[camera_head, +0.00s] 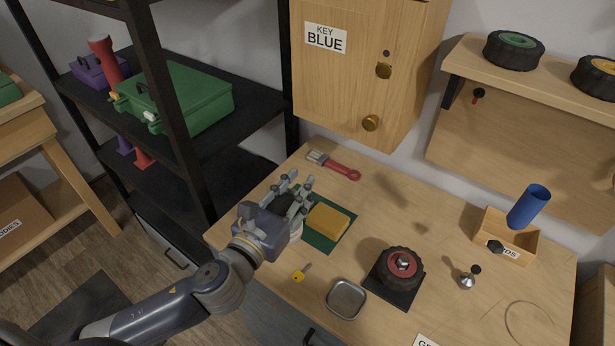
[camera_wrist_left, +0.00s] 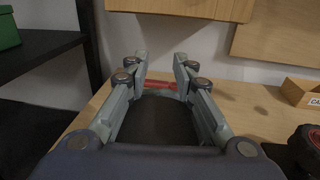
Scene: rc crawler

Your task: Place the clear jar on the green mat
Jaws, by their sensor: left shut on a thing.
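The green mat (camera_head: 318,240) lies at the left front of the wooden workbench, with a yellow sponge-like block (camera_head: 328,221) on it. My left gripper (camera_head: 300,186) is over the mat's left part, beside the block. It is shut on the clear jar, whose dark top (camera_wrist_left: 158,120) shows between the fingers in the left wrist view. A small pale part of the jar shows below the gripper in the head view. The hand hides most of the jar, and I cannot tell whether its base touches the mat. My right gripper is not in view.
A red-handled brush (camera_head: 335,166) lies behind the mat. A yellow key (camera_head: 300,274), a metal tray (camera_head: 346,299) and a wheel (camera_head: 401,268) on a dark plate are in front and right. A wooden cabinet (camera_head: 365,75) hangs above the bench's back.

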